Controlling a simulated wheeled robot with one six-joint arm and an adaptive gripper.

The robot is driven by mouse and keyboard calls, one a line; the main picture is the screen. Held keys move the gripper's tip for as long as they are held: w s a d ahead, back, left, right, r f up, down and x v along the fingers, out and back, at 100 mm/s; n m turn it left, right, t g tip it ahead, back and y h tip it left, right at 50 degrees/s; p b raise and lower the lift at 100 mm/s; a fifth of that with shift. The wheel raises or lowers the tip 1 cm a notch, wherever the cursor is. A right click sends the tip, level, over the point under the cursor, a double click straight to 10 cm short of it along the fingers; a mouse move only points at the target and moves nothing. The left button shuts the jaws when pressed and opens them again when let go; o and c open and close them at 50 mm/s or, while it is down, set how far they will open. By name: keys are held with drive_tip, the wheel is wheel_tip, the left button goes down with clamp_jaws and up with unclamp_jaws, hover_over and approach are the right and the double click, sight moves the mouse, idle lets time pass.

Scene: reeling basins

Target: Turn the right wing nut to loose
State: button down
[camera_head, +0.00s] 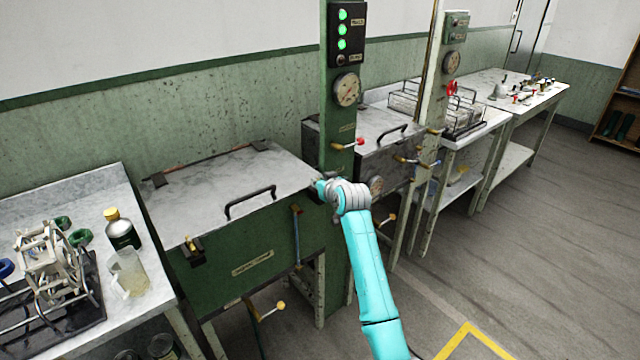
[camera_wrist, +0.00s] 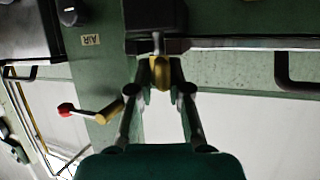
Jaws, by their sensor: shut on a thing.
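The right wing nut (camera_wrist: 160,73) is a small brass-yellow piece on a dark clamp at the edge of the green basin, seen at the upper middle of the wrist view. My gripper (camera_wrist: 160,90) has its two fingers closed in on either side of it. In the head view my gripper (camera_head: 320,187) is at the front right corner of the basin lid (camera_head: 235,185) and hides the right wing nut there. The left wing nut (camera_head: 193,244) shows at the lid's front left corner, brass-coloured on a dark clamp.
A green post with a gauge (camera_head: 346,90) and a red-tipped valve lever (camera_head: 350,143) stands just behind my gripper. That lever (camera_wrist: 85,112) also shows in the wrist view. The lid's black handle (camera_head: 250,202) is to the left. A table with a reel (camera_head: 45,260) stands far left.

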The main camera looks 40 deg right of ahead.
drive_tip(key=n+y, duration=0.5)
drive_tip(key=y, duration=0.1)
drive_tip(key=shift+f+n+y, duration=0.1)
drive_tip(key=shift+n+y, duration=0.2)
idle(0.4)
drive_tip(key=c, duration=1.1)
unclamp_jaws()
drive_tip(key=shift+d, duration=0.1)
drive_tip(key=v, duration=1.2)
drive_tip(key=shift+f, duration=0.1)
